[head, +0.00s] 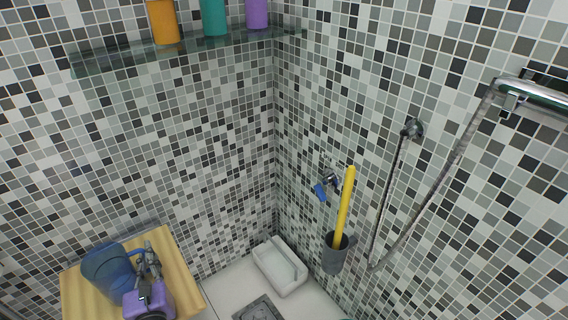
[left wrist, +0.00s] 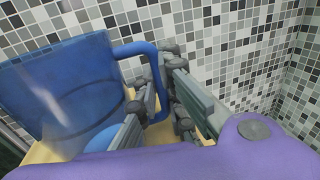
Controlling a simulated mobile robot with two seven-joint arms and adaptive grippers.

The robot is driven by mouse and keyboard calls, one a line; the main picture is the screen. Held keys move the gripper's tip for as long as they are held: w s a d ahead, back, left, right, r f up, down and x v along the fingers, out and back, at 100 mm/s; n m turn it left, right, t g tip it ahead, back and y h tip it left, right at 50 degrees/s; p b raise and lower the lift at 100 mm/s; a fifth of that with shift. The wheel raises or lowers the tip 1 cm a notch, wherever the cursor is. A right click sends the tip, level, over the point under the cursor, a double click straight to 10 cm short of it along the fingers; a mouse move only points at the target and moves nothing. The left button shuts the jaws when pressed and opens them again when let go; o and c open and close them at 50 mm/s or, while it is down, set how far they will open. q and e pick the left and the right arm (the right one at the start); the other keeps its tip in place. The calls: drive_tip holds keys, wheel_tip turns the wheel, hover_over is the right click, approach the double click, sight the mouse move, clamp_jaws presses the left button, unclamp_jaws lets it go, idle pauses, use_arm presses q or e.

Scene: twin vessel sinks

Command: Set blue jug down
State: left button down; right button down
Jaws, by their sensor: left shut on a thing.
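The blue jug (head: 103,268) is at the lower left of the head view, over the wooden seat (head: 178,262). It is translucent, with a solid blue handle on its right side. In the left wrist view the jug (left wrist: 62,88) fills the left part. My left gripper (head: 149,262) is at the jug's right side, and its fingers are closed on the handle. In the left wrist view the gripper (left wrist: 162,92) has the handle between its fingers. I cannot tell whether the jug's base touches the seat. My right gripper is not in view.
A glass shelf (head: 120,58) with orange, teal and purple bottles is on the back wall. A grey cup (head: 334,257) holding a yellow stick (head: 345,205) is on the right wall, near a shower hose (head: 437,184). A white tray (head: 281,268) lies on the floor.

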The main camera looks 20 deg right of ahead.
use_arm(q)
drive_tip(key=shift+f, duration=0.1)
drive_tip(key=c, duration=1.9)
unclamp_jaws()
drive_tip(key=shift+o, duration=0.2)
drive_tip(key=shift+s+r, duration=0.2)
drive_tip(key=shift+r, duration=0.05)
drive_tip(key=s, duration=1.1)
drive_tip(key=shift+s+d+p, duration=0.3)
drive_tip(key=shift+s+p, duration=0.05)
drive_tip(key=shift+p, duration=0.05)
